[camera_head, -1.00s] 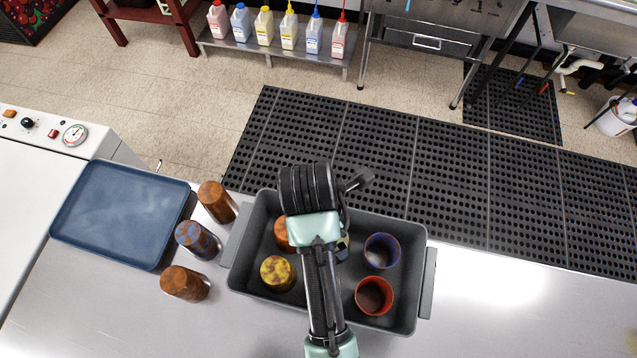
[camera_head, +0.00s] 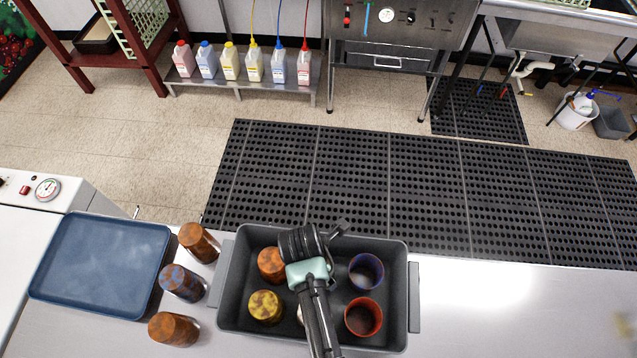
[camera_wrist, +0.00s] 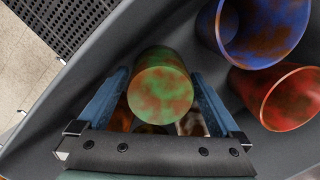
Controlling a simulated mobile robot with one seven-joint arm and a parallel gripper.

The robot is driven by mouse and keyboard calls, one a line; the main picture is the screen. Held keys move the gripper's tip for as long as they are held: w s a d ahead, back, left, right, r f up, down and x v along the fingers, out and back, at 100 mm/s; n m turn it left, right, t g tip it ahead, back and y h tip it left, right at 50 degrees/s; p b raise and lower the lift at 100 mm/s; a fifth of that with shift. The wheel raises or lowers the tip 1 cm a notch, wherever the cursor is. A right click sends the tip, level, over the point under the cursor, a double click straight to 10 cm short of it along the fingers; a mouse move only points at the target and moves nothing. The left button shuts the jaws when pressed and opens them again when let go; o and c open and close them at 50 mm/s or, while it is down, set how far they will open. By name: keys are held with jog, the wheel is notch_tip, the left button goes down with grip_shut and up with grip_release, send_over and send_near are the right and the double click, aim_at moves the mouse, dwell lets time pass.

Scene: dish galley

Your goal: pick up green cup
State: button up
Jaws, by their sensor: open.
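The green cup (camera_wrist: 160,92), green with brown-red blotches, shows in the wrist view between the two blue fingers of my gripper (camera_wrist: 160,100). My gripper is open, with a finger on each side of the cup; I cannot tell whether either finger touches it. The cup is in the grey bin (camera_head: 232,300). In the head view my wrist hides the green cup.
In the bin are a blue cup (camera_head: 366,271), a red cup (camera_head: 363,317), an orange cup (camera_head: 271,264) and a yellow cup (camera_head: 265,307). Several cups stand left of the bin, beside a blue tray (camera_head: 100,265). The counter right of the bin is clear.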

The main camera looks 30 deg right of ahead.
jog(key=shift+c, duration=0.3)
jog(key=c, duration=1)
